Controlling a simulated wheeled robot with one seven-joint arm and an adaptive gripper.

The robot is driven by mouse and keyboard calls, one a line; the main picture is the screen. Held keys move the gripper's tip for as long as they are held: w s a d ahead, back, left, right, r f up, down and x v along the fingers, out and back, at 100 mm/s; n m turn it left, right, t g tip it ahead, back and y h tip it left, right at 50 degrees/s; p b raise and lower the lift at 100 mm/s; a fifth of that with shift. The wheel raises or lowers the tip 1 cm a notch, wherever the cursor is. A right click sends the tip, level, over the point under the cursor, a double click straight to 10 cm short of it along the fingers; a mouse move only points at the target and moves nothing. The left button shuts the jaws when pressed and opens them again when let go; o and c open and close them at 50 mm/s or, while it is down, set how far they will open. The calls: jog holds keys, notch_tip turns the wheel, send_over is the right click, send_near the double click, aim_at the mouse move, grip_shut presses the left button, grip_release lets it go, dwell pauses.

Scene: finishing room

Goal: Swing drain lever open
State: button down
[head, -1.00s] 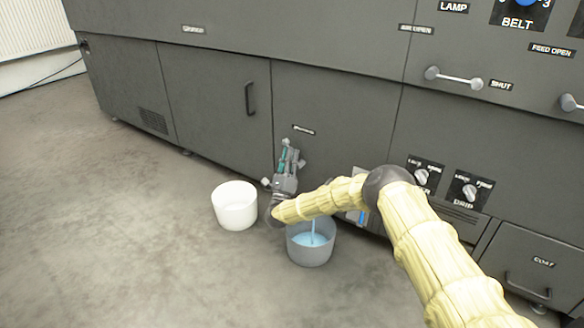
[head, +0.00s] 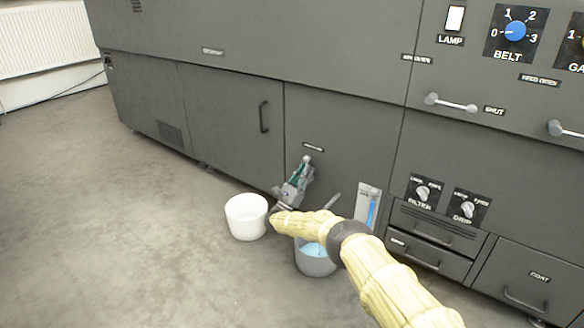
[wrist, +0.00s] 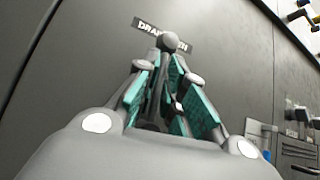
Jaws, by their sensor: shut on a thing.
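The drain lever ends in a grey ball knob (head: 308,160) on the machine's lower front, under a small label. In the wrist view the knob (wrist: 170,42) stands just past my fingertips, and its stem runs down between the green pads. My gripper (head: 298,178) is shut on the lever; in the wrist view, my gripper (wrist: 168,78) covers most of it and part of the drain label (wrist: 150,27). A grey bucket (head: 316,268) with pale blue liquid stands below a grey spout (head: 331,202). My arm partly hides the bucket.
A white bucket (head: 246,217) stands on the floor left of the grey one. A gauge with a blue column (head: 371,208) is right of the spout. Drawers and knobs (head: 423,192) lie further right. The floor at left is clear.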

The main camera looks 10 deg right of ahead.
jog(key=shift+s+d+f+m+g+h+p, duration=0.15)
jog(key=shift+m+g+h+p, duration=0.1)
jog(key=shift+m+g, duration=0.15)
jog(key=shift+s+d+r+m+g+h+p, duration=0.1)
jog(key=shift+m+g+h, duration=0.2)
jog(key=shift+m, duration=0.1)
jog(key=shift+w, duration=0.1)
jog(key=c, duration=1.5)
grip_release()
jog(key=shift+a+y, duration=0.15)
jog(key=shift+y, duration=0.1)
jog(key=v, duration=1.2)
jog(key=shift+f, duration=0.1)
